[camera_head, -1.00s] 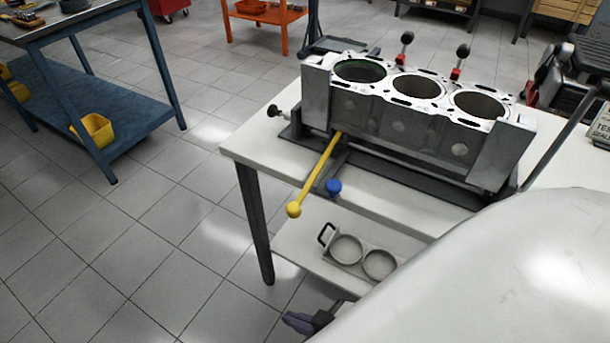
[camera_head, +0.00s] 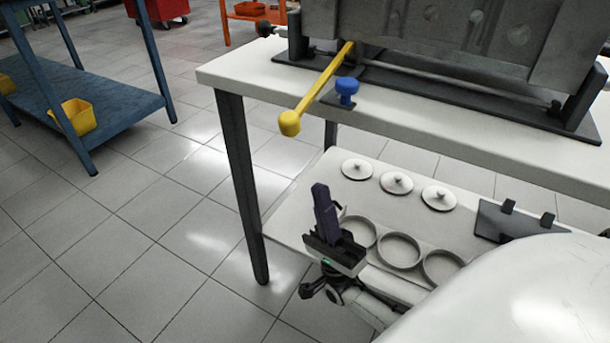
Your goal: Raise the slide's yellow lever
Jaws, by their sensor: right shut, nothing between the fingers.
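The yellow lever (camera_head: 320,88) juts out from the slide under the engine block (camera_head: 460,35) and over the front edge of the white table. Its round knob (camera_head: 289,123) hangs past the edge, lower than its far end. A blue knob (camera_head: 347,88) stands just right of the lever on the slide's dark base. My right gripper (camera_head: 321,196) is shut and empty, pointing up. It is below the lever knob and a little right of it in the picture, apart from it, in front of the lower shelf. My left gripper is not in view.
The white table's front edge (camera_head: 420,137) runs above the lower shelf (camera_head: 290,224), which holds several lids (camera_head: 396,183) and rings (camera_head: 399,250). A table leg (camera_head: 240,185) stands left of my gripper. A blue bench (camera_head: 100,115) is further left, with open floor between.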

